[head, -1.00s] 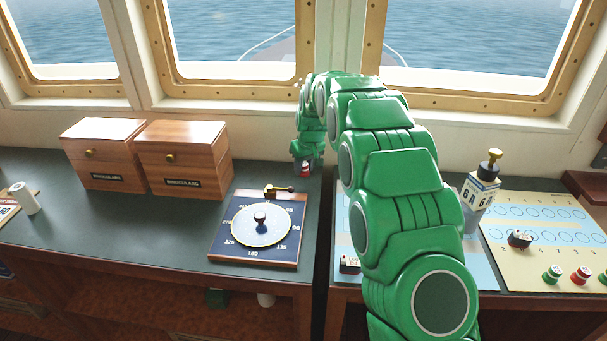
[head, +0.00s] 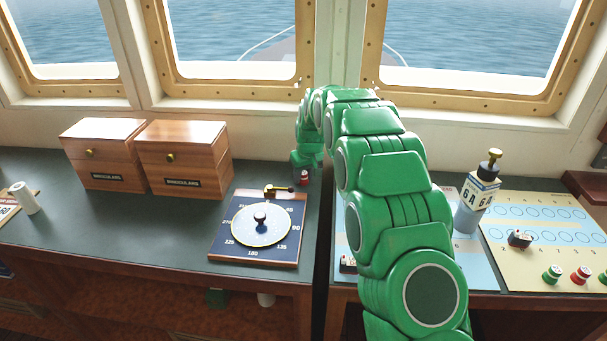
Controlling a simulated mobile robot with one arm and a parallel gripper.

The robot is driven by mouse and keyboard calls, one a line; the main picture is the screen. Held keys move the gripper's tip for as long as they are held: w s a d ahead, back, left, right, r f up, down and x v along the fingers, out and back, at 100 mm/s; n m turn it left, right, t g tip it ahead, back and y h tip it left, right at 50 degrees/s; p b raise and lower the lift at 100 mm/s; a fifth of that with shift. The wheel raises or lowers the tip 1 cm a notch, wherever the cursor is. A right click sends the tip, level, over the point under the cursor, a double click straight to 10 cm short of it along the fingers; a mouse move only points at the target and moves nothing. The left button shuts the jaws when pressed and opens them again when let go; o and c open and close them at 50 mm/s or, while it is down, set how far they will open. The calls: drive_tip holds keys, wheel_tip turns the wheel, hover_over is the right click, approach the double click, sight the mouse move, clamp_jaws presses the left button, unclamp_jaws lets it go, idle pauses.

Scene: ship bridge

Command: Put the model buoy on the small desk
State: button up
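A small red-and-dark piece (head: 304,177), which looks like a model buoy, is at the lower end of my arm, by the dark counter near the dial board's top right corner. My gripper (head: 305,167) is directly above it, pointing down. The fingers are too small and hidden by the wrist to show whether they are shut on it. Whether the piece touches the counter is unclear. Similar green (head: 552,274) and red (head: 581,275) pieces stand on the cream board at the right. I cannot tell which surface is the small desk.
Two wooden binocular boxes (head: 183,160) stand at the back left. The blue dial board (head: 254,228) lies near the front edge. A 6A bottle (head: 477,200) stands right of my arm. A gap separates the left and right counters.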

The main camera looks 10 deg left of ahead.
drive_tip(key=o, duration=0.3)
drive_tip(key=shift+o, duration=0.2)
drive_tip(key=a+v, duration=0.1)
drive_tip(key=v, duration=0.6)
drive_tip(key=s+d+r+m+g, duration=0.1)
drive_tip(key=s+d+r, duration=0.35)
drive_tip(key=s, duration=0.25)
drive_tip(key=s+d+r+m, duration=0.1)
drive_tip(key=s+d+r, duration=0.3)
drive_tip(key=s+d, duration=0.25)
drive_tip(key=s+d+m+g, duration=0.1)
drive_tip(key=s+d, duration=0.3)
drive_tip(key=s, duration=1)
drive_tip(key=s+d+m+g+h, duration=0.1)
drive_tip(key=s+d, duration=0.3)
drive_tip(key=s, duration=1.1)
drive_tip(key=s+d+r+m+g, duration=0.1)
drive_tip(key=s+d, duration=0.4)
drive_tip(key=s, duration=0.9)
drive_tip(key=shift+s+m+h, duration=0.35)
drive_tip(key=shift+m+h, duration=0.05)
drive_tip(key=shift+m, duration=0.5)
drive_tip(key=shift+o, duration=0.5)
drive_tip(key=shift+s, duration=0.4)
